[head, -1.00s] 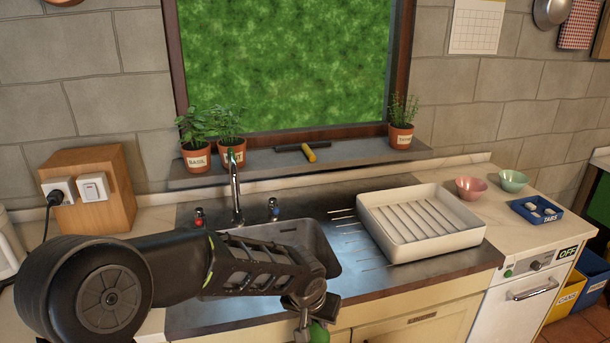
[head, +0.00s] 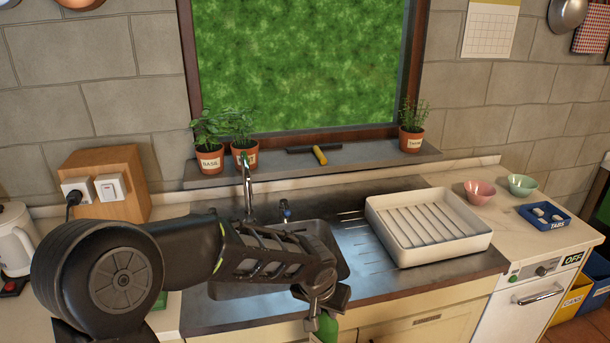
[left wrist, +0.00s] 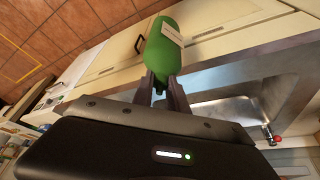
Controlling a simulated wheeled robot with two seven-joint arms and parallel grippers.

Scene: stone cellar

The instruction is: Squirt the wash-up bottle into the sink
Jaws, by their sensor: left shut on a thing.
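The wash-up bottle (left wrist: 174,52) is green with a pale label, held between the fingers of my left gripper (left wrist: 166,88). In the head view only part of the green bottle (head: 325,328) shows, at the bottom edge below my left gripper (head: 322,308). The gripper is shut on it, in front of the sink's front edge. The steel sink (head: 335,262) lies behind my left forearm, which hides much of the basin. The basin also shows in the left wrist view (left wrist: 232,112). My right gripper is not in view.
A tap (head: 247,185) rises behind the basin. A white dish rack (head: 440,255) stands on the drainer to the right. Two bowls, pink (head: 479,192) and green (head: 522,185), and a blue tabs tray (head: 545,217) sit further right. A kettle (head: 14,240) stands at the left.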

